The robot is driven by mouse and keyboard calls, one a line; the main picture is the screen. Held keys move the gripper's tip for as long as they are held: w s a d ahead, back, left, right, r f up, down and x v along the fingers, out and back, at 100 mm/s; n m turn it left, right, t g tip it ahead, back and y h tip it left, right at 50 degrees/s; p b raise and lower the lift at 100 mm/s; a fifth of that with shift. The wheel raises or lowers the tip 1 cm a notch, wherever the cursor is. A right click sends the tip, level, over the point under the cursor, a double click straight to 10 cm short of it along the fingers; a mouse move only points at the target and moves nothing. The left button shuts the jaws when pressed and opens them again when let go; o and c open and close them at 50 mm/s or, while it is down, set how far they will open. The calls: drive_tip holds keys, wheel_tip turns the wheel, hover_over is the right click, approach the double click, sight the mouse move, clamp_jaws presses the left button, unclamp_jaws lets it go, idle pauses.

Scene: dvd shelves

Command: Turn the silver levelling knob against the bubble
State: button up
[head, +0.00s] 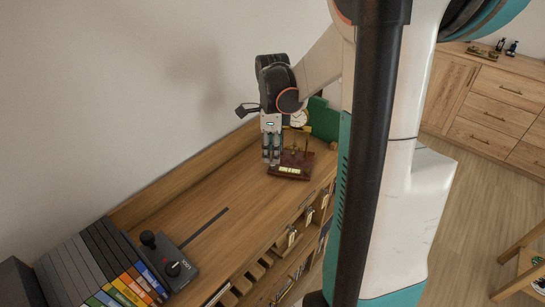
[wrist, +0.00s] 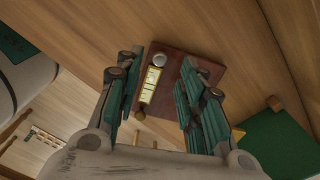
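The silver levelling knob (wrist: 159,60) shows as a small round disc on a dark red-brown wooden base (wrist: 178,68) in the wrist view. Beside it lies a pale yellow bubble vial (wrist: 149,86) in a brass-coloured frame; the bubble's position is too small to tell. In the head view the base (head: 303,159) stands on the shelf top, with the vial (head: 289,170) along its front edge; I cannot make out the knob there. My gripper (wrist: 162,62) is open, its teal-padded fingers apart on either side of the knob in the picture. In the head view my gripper (head: 271,158) points down at the base's left side.
A white round dial (head: 299,118) stands above the base, with a green block (head: 324,118) behind. A joystick unit (head: 172,264) and a row of cases (head: 95,265) occupy the shelf's near left. The wooden top (head: 225,190) between is mostly clear.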

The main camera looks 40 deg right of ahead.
wheel_tip(320, 180, up, 8)
idle(0.4)
idle(0.4)
